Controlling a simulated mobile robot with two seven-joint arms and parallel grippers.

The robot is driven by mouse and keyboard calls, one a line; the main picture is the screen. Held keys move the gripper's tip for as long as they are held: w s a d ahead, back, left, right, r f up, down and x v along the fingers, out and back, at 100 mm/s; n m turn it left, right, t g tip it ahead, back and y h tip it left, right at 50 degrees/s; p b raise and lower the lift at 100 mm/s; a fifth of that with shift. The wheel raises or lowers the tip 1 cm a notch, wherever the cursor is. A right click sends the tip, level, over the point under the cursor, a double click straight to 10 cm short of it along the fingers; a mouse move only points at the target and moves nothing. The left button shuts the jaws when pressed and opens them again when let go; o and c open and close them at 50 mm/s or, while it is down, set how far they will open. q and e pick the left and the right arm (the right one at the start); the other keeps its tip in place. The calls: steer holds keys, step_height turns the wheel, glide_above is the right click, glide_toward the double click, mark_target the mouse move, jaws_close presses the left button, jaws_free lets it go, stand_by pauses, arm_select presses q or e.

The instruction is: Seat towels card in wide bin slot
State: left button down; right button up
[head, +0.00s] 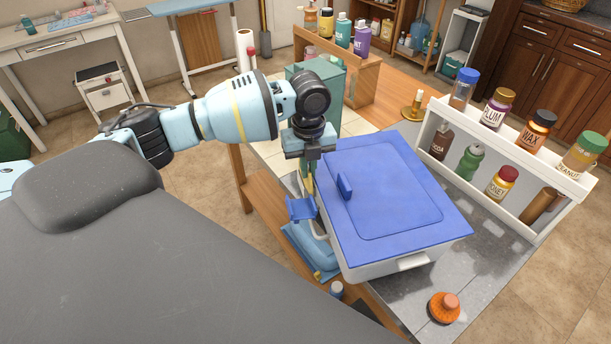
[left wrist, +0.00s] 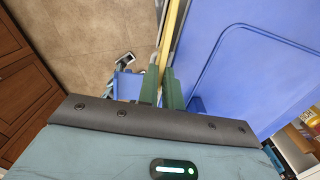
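My left gripper (head: 309,183) points down beside the left side of the wide white bin (head: 385,268) with a blue lid (head: 385,190). In the left wrist view, its green fingers (left wrist: 163,88) are close together on a thin yellow strip (left wrist: 172,40), apparently the card seen edge-on; its face and lettering cannot be read. A little yellow also shows at the fingertips in the head view. The strip runs along the bin's side. I cannot make out the slot or whether the card touches it. My right gripper is not in view.
A white rack of bottles (head: 540,182) stands right of the bin. An orange knob-topped object (head: 444,307) sits on the grey counter (head: 405,297). A green box (head: 345,115) stands behind.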

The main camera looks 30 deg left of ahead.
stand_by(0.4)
arm_select(q)
step_height(320, 180, up, 10)
stand_by(0.5)
step_height(320, 180, down, 9)
steer(key=shift+f, duration=0.3)
stand_by(0.4)
steer(key=shift+f, duration=0.1)
steer(key=shift+f, duration=0.1)
steer(key=c, duration=1.6)
jaws_free()
